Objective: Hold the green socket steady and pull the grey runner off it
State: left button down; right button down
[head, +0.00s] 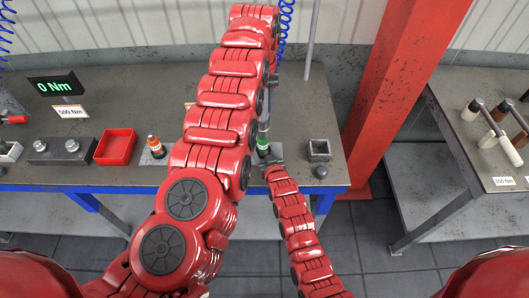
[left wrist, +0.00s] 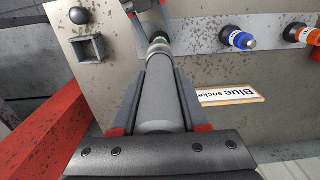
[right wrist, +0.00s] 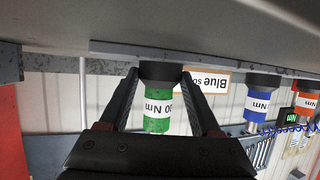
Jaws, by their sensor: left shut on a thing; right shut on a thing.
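The green socket (head: 263,147) stands at the bench's front part in the head view. In the right wrist view the green socket (right wrist: 158,122) has a white label and a black collar, and sits between my right fingers (right wrist: 165,95). My right gripper (head: 268,161) is shut on it. The grey runner (left wrist: 160,100) is a long grey cylinder lying between my left fingers (left wrist: 158,95), which are shut on it. Its far end lines up with the green socket (left wrist: 157,37); I cannot tell if a gap separates them. In the head view my left arm hides most of the runner (head: 264,122).
An orange socket (head: 156,147) and a red tray (head: 116,146) stand left of my left arm. A square metal holder (head: 319,150) and a dark ball (head: 321,172) are to the right. A blue socket (left wrist: 238,39) shows in the left wrist view. A red post (head: 395,90) rises at the right.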

pick_arm(q)
jog(key=shift+r, duration=1.3)
pick_arm(e)
jog(key=shift+f, duration=0.15)
pick_arm(q)
jog(key=shift+r, duration=0.1)
pick_arm(e)
jog(key=shift+s, duration=0.1)
pick_arm(q)
jog(key=shift+r, duration=1.05)
pick_arm(e)
grip_release()
pick_arm(q)
jog(key=shift+w, duration=0.1)
